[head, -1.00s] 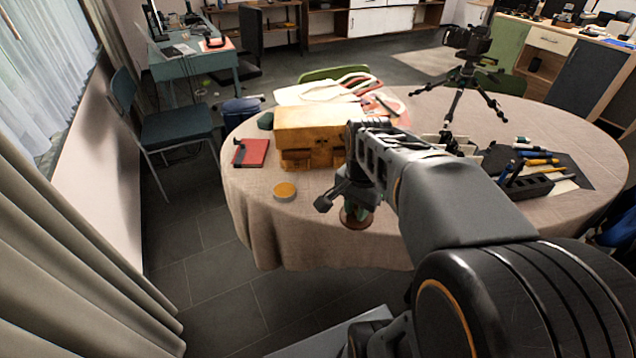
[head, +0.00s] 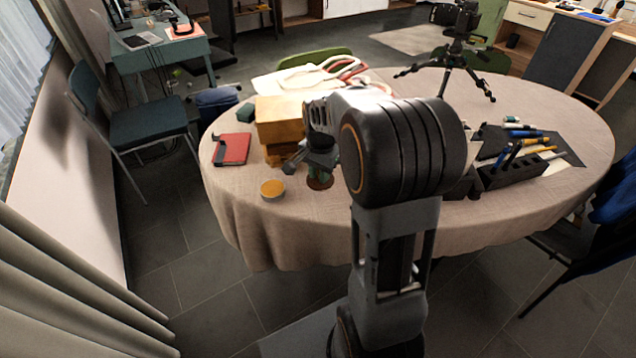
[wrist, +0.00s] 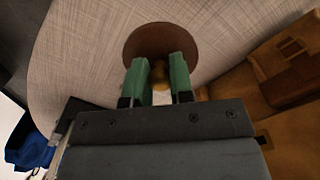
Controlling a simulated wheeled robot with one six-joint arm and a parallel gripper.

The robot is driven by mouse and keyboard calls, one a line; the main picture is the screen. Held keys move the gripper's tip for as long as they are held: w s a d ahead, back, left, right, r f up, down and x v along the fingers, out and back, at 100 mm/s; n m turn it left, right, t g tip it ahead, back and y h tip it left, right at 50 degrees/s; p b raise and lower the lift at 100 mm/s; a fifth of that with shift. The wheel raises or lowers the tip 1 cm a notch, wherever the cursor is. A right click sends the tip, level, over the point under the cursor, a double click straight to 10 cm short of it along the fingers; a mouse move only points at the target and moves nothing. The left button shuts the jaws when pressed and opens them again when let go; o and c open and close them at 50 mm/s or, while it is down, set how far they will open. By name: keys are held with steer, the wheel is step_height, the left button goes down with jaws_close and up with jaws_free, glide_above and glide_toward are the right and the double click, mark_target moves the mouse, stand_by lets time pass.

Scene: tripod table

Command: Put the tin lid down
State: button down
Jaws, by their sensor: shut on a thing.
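The tin lid is a round brown disc (head: 320,183) with a small brass knob. In the wrist view the lid (wrist: 160,35) lies beyond my fingertips, its knob between them. My gripper (wrist: 159,68) has green fingers and is shut on that knob. In the head view my gripper (head: 320,173) points down near the table's front edge, partly hidden by my arm. The lid is at or just above the cloth; I cannot tell if it touches. A small round tin (head: 272,189) with an orange-yellow top stands to its left.
A tan case (head: 280,122) stands close behind my gripper. A red notebook (head: 233,149) lies at the left. A black pen holder (head: 515,170), pens and a tripod (head: 447,75) are on the right. Bare beige tablecloth (head: 240,200) shows around the tin.

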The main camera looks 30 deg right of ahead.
mark_target(318, 181)
steer(key=shift+w+d+f, duration=0.15)
steer(key=shift+w+f, duration=0.7)
steer(key=shift+f, duration=0.3)
steer(key=shift+f+b, duration=0.4)
steer(key=shift+f, duration=1)
steer(key=shift+f, duration=0.15)
steer(key=c, duration=1)
jaws_free()
step_height(318, 181, up, 12)
steer(key=shift+f+p, duration=0.1)
steer(key=shift+p, duration=1)
steer(key=s+a+n+t, duration=0.1)
steer(key=s+a+n, duration=0.3)
steer(key=s+n, duration=0.2)
steer(key=s+a+n+t, duration=0.2)
steer(key=s+a+n, duration=0.3)
steer(key=s, duration=0.4)
steer(key=shift+s+f+n, duration=0.4)
steer(key=shift+f+n, duration=0.05)
steer(key=shift+n, duration=0.05)
